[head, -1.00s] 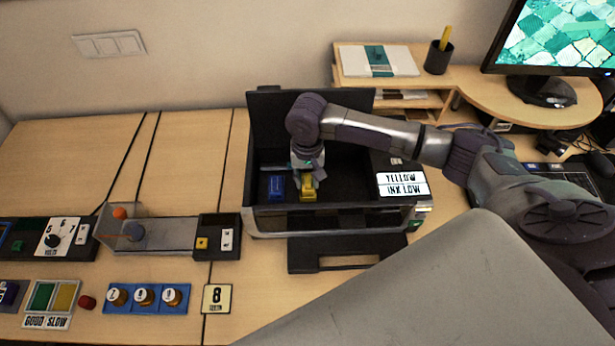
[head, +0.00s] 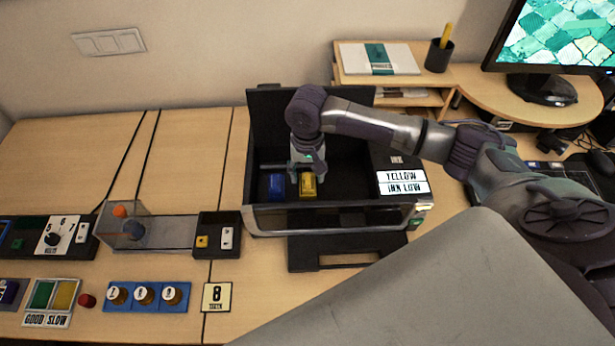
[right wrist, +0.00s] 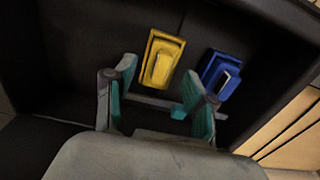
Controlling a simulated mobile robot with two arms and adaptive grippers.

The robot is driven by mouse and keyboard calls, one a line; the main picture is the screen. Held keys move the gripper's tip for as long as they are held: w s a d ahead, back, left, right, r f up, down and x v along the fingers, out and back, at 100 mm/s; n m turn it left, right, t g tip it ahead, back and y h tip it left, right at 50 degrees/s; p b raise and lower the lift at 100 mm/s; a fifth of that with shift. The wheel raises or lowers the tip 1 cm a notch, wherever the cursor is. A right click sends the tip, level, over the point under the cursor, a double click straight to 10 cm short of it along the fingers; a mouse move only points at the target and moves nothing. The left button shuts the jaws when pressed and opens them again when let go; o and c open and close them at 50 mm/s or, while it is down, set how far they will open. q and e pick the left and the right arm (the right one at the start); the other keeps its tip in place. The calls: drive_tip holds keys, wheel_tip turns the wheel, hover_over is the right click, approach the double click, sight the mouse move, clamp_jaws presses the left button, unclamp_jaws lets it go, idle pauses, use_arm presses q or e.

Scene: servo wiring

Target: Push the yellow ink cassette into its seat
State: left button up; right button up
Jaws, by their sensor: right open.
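The yellow ink cassette (head: 308,184) sits in the open black printer (head: 330,221), to the right of a blue cassette (head: 276,186). My right gripper (head: 308,179) is over the printer bay, just behind the yellow cassette in the head view. In the right wrist view the gripper (right wrist: 155,110) is open with empty space between its fingers. The yellow cassette (right wrist: 161,62) shows beyond the fingertips there, with the blue cassette (right wrist: 220,75) beside it. I cannot tell whether the gripper touches the yellow cassette. My left gripper is not in view.
The printer's raised lid (head: 262,115) stands behind the bay. A label reading YELLOW INK LOW (head: 402,183) is on its right side.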

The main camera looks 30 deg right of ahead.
sight(307, 177)
wheel_tip(307, 177, up, 10)
drive_tip(key=b, duration=0.1)
drive_tip(key=shift+r, duration=0.15)
idle(0.5)
